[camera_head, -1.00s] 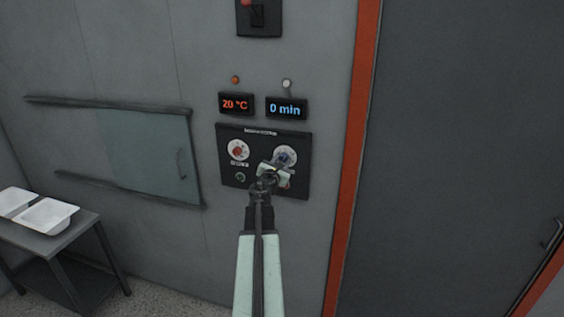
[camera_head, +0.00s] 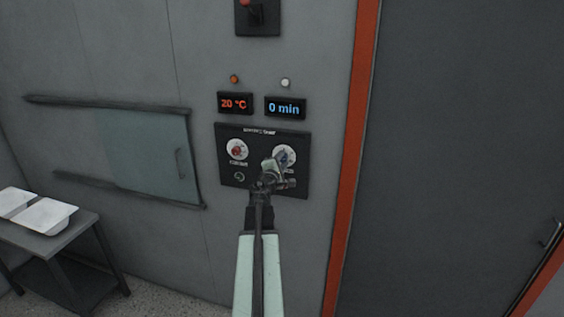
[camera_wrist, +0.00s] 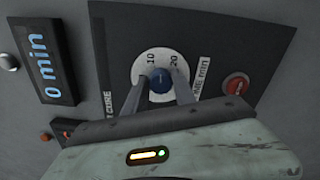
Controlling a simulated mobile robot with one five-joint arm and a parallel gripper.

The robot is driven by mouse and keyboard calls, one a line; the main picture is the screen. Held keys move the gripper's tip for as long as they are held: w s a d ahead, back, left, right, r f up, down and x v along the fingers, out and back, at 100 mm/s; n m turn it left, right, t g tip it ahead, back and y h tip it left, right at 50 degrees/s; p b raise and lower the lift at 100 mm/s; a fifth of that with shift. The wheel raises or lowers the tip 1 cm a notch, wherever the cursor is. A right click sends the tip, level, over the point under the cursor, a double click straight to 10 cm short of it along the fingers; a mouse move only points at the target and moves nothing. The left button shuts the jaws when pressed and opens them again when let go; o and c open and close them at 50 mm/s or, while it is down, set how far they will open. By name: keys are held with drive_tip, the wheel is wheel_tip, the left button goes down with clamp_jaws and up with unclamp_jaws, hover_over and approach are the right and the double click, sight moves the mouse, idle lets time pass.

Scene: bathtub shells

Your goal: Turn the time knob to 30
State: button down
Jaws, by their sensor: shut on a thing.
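The time knob (camera_wrist: 160,80) is blue on a white dial with 10 and 20 marks in the wrist view. In the head view, the dial (camera_head: 286,152) is on the right of the black panel, partly hidden by my gripper. My gripper (camera_wrist: 165,88) has a finger on either side of the knob and is shut on it. It also shows in the head view (camera_head: 276,164). The time display (camera_head: 285,107) reads 0 min.
A red knob (camera_head: 237,149) is on the panel's left, under the display (camera_head: 235,103) reading 20 °C. A red button (camera_wrist: 236,86) is close to the right finger in the wrist view. A table (camera_head: 60,238) with white trays stands at left.

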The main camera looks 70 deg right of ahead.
drive_tip(key=m, duration=0.4)
drive_tip(key=shift+f+m, duration=0.15)
drive_tip(key=shift+m, duration=0.15)
drive_tip(key=m, duration=0.5)
drive_tip(key=shift+m, duration=0.3)
drive_tip(key=m, duration=0.4)
drive_tip(key=shift+f, duration=0.1)
drive_tip(key=m, duration=0.4)
drive_tip(key=shift+w+m, duration=0.1)
drive_tip(key=shift+m, duration=0.5)
drive_tip(key=c, duration=1)
unclamp_jaws()
drive_tip(key=shift+a, duration=0.15)
